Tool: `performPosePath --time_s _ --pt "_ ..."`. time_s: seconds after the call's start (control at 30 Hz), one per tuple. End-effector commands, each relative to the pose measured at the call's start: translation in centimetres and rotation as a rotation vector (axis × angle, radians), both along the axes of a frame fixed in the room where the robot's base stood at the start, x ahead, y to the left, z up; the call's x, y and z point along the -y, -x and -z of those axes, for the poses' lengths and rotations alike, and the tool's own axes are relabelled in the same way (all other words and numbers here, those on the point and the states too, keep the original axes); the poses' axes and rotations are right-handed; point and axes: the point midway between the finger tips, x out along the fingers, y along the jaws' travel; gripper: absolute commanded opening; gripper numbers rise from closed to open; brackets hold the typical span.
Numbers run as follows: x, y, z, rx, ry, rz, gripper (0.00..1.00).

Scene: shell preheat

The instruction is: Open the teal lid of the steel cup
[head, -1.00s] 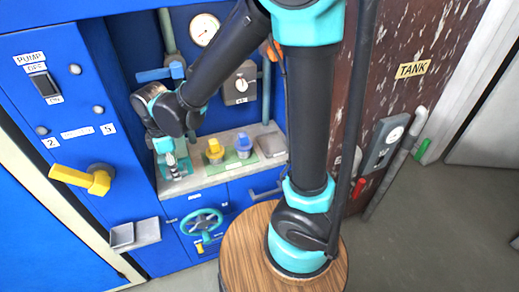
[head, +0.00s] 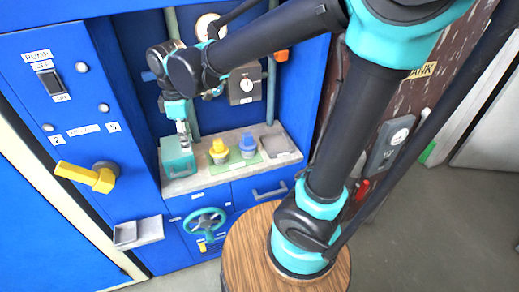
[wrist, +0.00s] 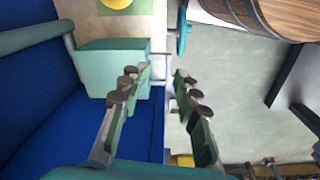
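A teal box-like shape (head: 178,158) stands at the left end of the counter in the head view. It also shows at the left in the wrist view (wrist: 112,58), with a lighter face and a darker face. I cannot make out the steel cup or a seam between cup and lid. My gripper (head: 184,138) is at the upper right part of the teal shape in the head view. In the wrist view my gripper (wrist: 164,72) is open with nothing seen between its fingertips. The left fingertip overlaps the teal shape's right edge; contact is unclear.
On the counter (head: 208,180), right of the teal shape, stand a yellow-topped piece (head: 218,151) and a blue one (head: 248,146) on a green mat. A teal handwheel (head: 205,222) sits below. A yellow lever (head: 88,176) juts from the left panel.

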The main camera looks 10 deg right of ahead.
Motion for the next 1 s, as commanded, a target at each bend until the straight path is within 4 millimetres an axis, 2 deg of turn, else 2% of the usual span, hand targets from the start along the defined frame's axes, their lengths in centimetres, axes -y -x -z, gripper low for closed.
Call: performPosePath --time_s 0.47,1.0 --pt "8.1 -1.7 3.1 0.061 -0.069 0.405 0.31" --pt "17.1 -1.2 6.7 0.136 -0.158 0.886 0.31"
